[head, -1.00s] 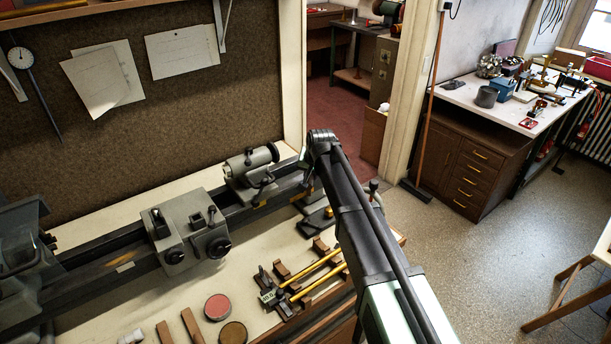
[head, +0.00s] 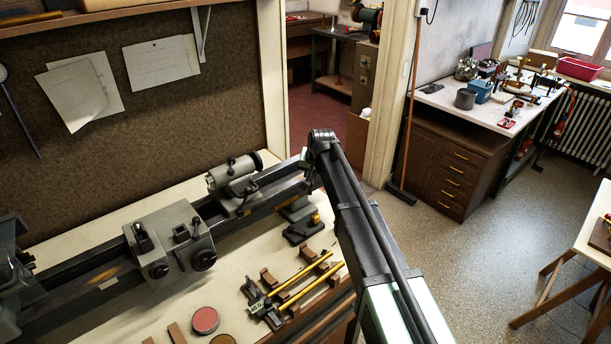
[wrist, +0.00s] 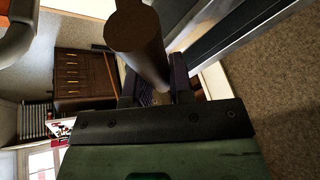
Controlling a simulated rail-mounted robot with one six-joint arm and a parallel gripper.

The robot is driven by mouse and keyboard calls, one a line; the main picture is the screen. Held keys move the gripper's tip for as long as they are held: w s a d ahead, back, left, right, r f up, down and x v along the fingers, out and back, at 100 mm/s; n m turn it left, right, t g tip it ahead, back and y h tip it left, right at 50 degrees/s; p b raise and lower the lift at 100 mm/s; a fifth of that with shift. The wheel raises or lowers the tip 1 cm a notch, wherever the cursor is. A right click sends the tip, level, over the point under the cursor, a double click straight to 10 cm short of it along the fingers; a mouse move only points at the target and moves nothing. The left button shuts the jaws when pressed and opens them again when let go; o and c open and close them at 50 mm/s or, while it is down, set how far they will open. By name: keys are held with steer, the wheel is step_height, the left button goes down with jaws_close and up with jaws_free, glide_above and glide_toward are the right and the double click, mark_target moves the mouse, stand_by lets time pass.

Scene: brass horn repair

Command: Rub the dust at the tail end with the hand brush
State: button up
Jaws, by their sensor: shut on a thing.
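In the wrist view my gripper (wrist: 155,95) is shut on a dark brown, round-ended handle (wrist: 133,32), which looks like the hand brush's. Its bristles are not clearly visible. In the head view my arm hides the gripper and brush. The lathe's tail end, with the grey tailstock (head: 235,180) on the dark bed (head: 285,192), is left of my arm's elbow. Small yellowish marks show near the tailstock base; I cannot tell whether they are dust. A brownish smear (head: 128,270) lies on the bed farther left, beyond the carriage (head: 170,240).
Brass tubes (head: 305,280) on wooden blocks and a red round tin (head: 205,320) lie on the bench in front of the lathe. A broom (head: 403,120) leans at the door post. A drawer bench (head: 455,165) stands at the right. The floor between is clear.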

steer(key=shift+w+d, duration=0.25)
steer(key=shift+d, duration=0.05)
steer(key=shift+f, duration=0.2)
steer(key=shift+s+r, duration=0.1)
steer(key=shift+r, duration=0.05)
steer(key=s+a, duration=0.6)
steer(key=a, duration=0.2)
steer(key=shift+s, duration=0.4)
steer(key=shift+a, duration=0.1)
step_height(320, 180, up, 6)
steer(key=p, duration=0.6)
